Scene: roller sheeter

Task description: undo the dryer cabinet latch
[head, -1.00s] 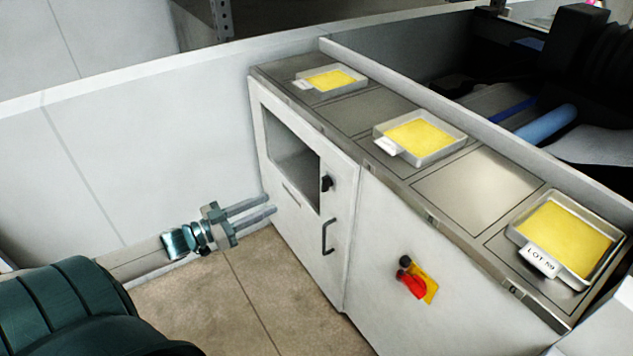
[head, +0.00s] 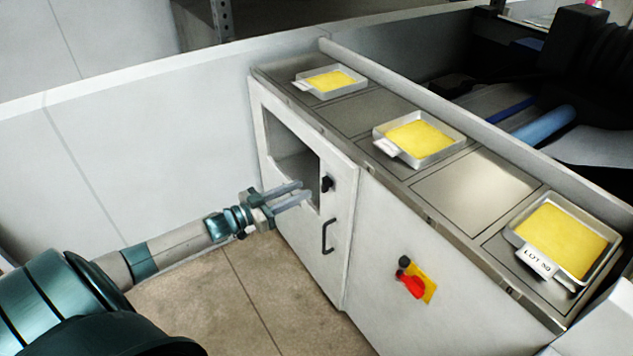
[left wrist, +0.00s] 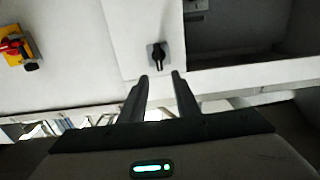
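The dryer cabinet (head: 340,260) has a pale door with a dark window (head: 292,150). A small black latch knob (head: 327,184) sits on the door right of the window, above the bar handle (head: 328,236). The latch also shows in the left wrist view (left wrist: 158,55), its dark lever upright on a grey plate. My left gripper (head: 306,191) is open and empty, its fingers pointing toward the latch from the left. In the left wrist view the fingertips (left wrist: 161,74) are spread on either side below the latch, and appear apart from it. My right gripper is not in view.
A red and yellow switch (head: 415,282) is on the front panel right of the door. Trays of yellow sheet, one at the near end (head: 568,240), stand on the cabinet top. Tiled floor (head: 235,310) in front is clear.

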